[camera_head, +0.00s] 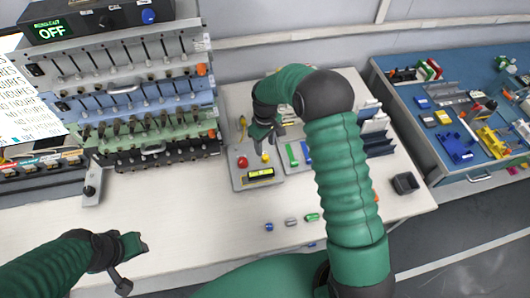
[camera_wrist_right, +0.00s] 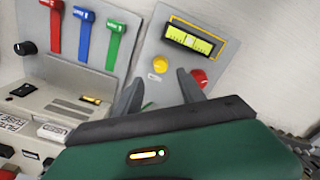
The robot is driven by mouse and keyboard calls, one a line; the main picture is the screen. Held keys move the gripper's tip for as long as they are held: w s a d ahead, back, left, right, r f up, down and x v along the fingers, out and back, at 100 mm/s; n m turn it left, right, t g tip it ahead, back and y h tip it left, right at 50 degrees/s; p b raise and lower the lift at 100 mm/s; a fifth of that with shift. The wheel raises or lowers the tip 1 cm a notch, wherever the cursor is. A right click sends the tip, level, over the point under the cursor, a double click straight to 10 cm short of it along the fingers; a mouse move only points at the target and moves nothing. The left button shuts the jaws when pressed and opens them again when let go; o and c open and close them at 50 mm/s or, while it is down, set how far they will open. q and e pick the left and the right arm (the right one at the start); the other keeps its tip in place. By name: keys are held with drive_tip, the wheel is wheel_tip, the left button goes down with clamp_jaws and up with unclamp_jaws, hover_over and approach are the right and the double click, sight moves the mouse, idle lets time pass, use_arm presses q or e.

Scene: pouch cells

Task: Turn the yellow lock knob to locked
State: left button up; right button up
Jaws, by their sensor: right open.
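A grey panel (camera_head: 240,182) on the table carries a red button (camera_head: 242,162), a round yellow part (camera_head: 265,157) and a small yellow-lit display (camera_head: 260,175). In the right wrist view the round yellow part (camera_wrist_right: 160,65) lies beside the red button (camera_wrist_right: 200,78). My left gripper (camera_head: 127,262) is low at the left, away from the panel.
Green and blue levers (camera_head: 292,154) stand right beside the panel. A rack of lever rows (camera_head: 140,95) rises to the left. Several small cylinders (camera_head: 291,222) lie near the front. A dark bin (camera_head: 405,183) sits at the right. The table's front left is clear.

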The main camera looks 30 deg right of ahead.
sight(265, 156)
wheel_tip(265, 156, up, 10)
drive_tip(key=shift+r, duration=0.15)
idle(0.3)
drive_tip(key=s+a+m+t, duration=0.1)
drive_tip(key=s+a+m, duration=0.1)
drive_tip(key=s, duration=0.8)
drive_tip(key=s+a+m+t, duration=0.1)
drive_tip(key=s+a, duration=0.4)
drive_tip(key=s, duration=0.5)
drive_tip(key=shift+f+m+t, duration=0.3)
drive_tip(key=shift+f+m, duration=0.05)
drive_tip(key=shift+m, duration=0.15)
